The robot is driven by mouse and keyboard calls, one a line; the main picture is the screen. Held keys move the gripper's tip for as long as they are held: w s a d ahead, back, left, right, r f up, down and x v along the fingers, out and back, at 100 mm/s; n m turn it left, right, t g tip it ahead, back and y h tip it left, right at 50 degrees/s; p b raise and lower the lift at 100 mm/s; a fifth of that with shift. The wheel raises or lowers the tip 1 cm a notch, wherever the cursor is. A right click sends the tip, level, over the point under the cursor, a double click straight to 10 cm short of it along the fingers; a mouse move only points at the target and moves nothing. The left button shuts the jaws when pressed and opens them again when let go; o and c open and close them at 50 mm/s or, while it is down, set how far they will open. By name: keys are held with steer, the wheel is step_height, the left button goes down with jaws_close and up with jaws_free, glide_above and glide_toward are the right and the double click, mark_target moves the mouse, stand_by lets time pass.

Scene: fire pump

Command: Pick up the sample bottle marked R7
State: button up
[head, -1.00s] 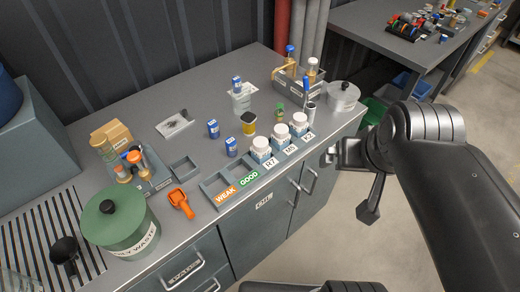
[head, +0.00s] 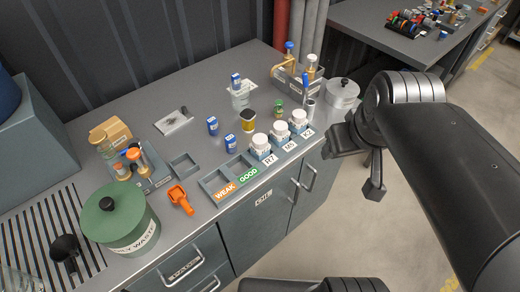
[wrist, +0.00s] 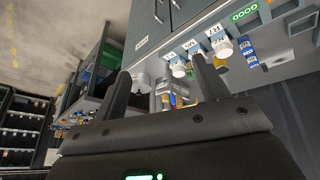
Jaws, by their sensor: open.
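The sample bottle marked R7 (head: 260,144) is white-capped and stands upright in a grey rack at the counter's front edge, its R7 label below it. It is the nearest of three similar bottles; the middle bottle (head: 280,133) and the K2 bottle (head: 300,118) stand behind it to the right. My gripper (head: 338,142) is open and empty, off the counter's front edge to the right of the bottles. In the wrist view the open fingers (wrist: 160,68) point toward the rack, and the R7 bottle (wrist: 223,46) shows just right of the right finger, apart from it.
WEAK and GOOD trays (head: 222,190) lie left of the bottles. Behind stand a yellow jar with a dark lid (head: 248,121), blue boxes (head: 213,126) and a tool caddy (head: 290,80). A green waste bin (head: 120,220) and orange scoop (head: 180,199) are left.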

steer(key=w+a+f+n+g, duration=0.25)
steer(key=w+a+n, duration=0.45)
steer(key=w+n, duration=0.4)
steer(key=n+g, duration=0.3)
steer(key=n, duration=1)
glide_above(260, 139)
steer(key=shift+t, duration=0.25)
steer(key=f, duration=0.6)
steer(key=shift+w+d+f, duration=0.2)
steer(key=shift+w+f, duration=0.05)
steer(key=shift+w, duration=0.05)
steer(key=shift+a+f, duration=0.1)
steer(key=shift+f, duration=0.25)
step_height(260, 139, down, 5)
steer(key=shift+f, duration=0.1)
steer(key=f, duration=0.5)
steer(key=shift+s+a, duration=0.15)
steer(key=shift+s, duration=0.1)
steer(key=c, duration=1.1)
steer(key=shift+r, duration=0.15)
steer(key=shift+c, duration=0.3)
